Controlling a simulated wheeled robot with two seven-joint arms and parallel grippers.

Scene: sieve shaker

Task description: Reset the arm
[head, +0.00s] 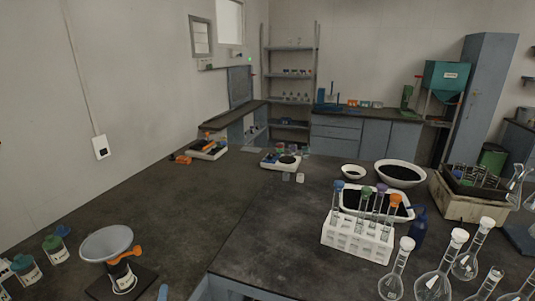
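Neither of my grippers shows in the head view, and no arm can be made out. The task's words name no other object. At the front left a grey round dish (106,241) sits on top of a small device with an orange part (128,252) at its side. The device stands on a dark square base (141,277).
White rack (357,241) with several capped tubes stands at right, before a white tray (349,205). Glass flasks (434,285) crowd the lower right, jars (27,270) the lower left. Two bowls (400,172) stand further back. The left bench's middle (190,205) is clear.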

